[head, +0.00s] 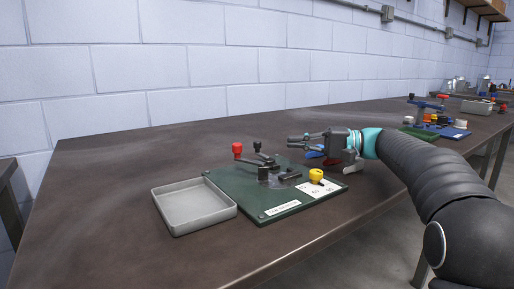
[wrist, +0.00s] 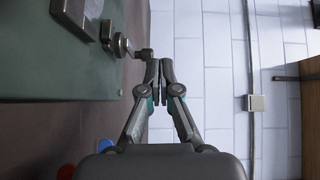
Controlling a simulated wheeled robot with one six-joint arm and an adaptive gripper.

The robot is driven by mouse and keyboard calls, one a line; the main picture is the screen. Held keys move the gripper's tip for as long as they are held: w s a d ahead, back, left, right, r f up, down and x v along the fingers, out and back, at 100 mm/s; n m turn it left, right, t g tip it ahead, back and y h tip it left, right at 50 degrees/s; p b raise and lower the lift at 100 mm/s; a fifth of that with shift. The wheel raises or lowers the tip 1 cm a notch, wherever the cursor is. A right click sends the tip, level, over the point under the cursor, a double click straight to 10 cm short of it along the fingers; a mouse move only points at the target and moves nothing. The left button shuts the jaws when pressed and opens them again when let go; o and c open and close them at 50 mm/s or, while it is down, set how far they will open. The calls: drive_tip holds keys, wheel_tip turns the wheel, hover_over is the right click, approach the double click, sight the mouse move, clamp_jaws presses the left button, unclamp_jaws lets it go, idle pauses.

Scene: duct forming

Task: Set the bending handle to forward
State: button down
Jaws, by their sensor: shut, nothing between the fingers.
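A green board (head: 234,190) on the bench carries a small metal bending tool (head: 273,178). One dark lever with a red knob (head: 237,150) reaches to the left, and a shorter lever with a black knob (head: 257,145) stands behind it. Neither is labelled, so I cannot tell which is the bending handle. My gripper (head: 291,142) is above the right rear of the board, to the right of both levers, with its fingers pointing left. In the wrist view my gripper (wrist: 164,65) is shut and empty, its tip close to a dark lever end (wrist: 145,54); contact is unclear.
A grey tray (head: 193,228) stands left of the board. A yellow knob (head: 316,175) sits by a white printed card on the board's right. Red and blue items lie under my gripper. Farther right are another green board and a blue one. The bench's left is clear.

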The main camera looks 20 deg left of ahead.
sight(250, 160)
drive_tip(key=shift+w, duration=0.15)
drive_tip(key=a, duration=0.6)
drive_tip(key=s+a, duration=0.1)
drive_tip(key=a, duration=0.2)
drive_tip(key=shift+s+a, duration=0.1)
drive_tip(key=s, duration=0.1)
drive_tip(key=s+a, duration=0.1)
drive_tip(key=shift+s+f, duration=0.1)
drive_tip(key=shift+s, duration=0.25)
drive_tip(key=shift+s+a, duration=0.1)
drive_tip(key=shift+s, duration=0.55)
